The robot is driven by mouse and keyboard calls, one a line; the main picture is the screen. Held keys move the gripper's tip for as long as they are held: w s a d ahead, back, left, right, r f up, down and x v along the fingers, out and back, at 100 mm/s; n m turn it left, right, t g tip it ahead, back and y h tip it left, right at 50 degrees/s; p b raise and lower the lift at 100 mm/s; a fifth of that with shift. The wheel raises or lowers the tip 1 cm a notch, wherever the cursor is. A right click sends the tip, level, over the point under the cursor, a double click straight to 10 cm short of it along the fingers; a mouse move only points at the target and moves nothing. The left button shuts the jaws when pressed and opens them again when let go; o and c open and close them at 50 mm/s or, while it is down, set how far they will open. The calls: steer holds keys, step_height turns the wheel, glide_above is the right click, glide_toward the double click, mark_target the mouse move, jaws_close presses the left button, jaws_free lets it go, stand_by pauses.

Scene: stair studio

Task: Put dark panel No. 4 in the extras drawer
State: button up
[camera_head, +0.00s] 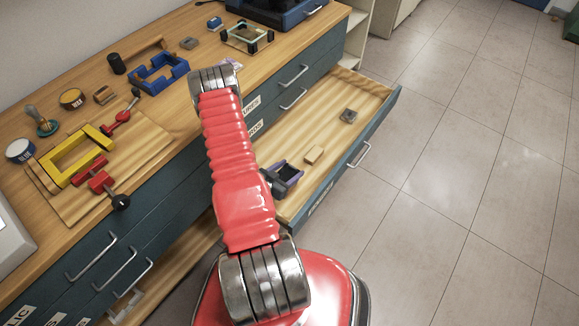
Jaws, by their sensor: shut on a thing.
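My red arm reaches over the bench, and my gripper (275,181) is over the near end of an open drawer (334,178). The gripper is partly hidden behind the arm. It is shut on a small dark panel with purplish edges (289,172). Any number on the panel is too small to read. I cannot tell whether the panel touches the drawer floor or hangs above it. The drawer has a pale wood inside and a blue-grey front; the label on its front is too slanted to read surely.
A small wooden block (314,155) and a grey square piece (348,116) lie in the drawer, with bare floor between them. The bench top holds a yellow frame (75,156), red clamps (96,180), and a blue holder (158,74). A lower drawer (170,268) also stands open.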

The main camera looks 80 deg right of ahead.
steer(key=shift+f, duration=2.8)
steer(key=shift+a, duration=0.1)
steer(key=o, duration=1.2)
steer(key=shift+w, duration=0.1)
steer(key=shift+r, duration=4)
steer(key=shift+w, duration=0.1)
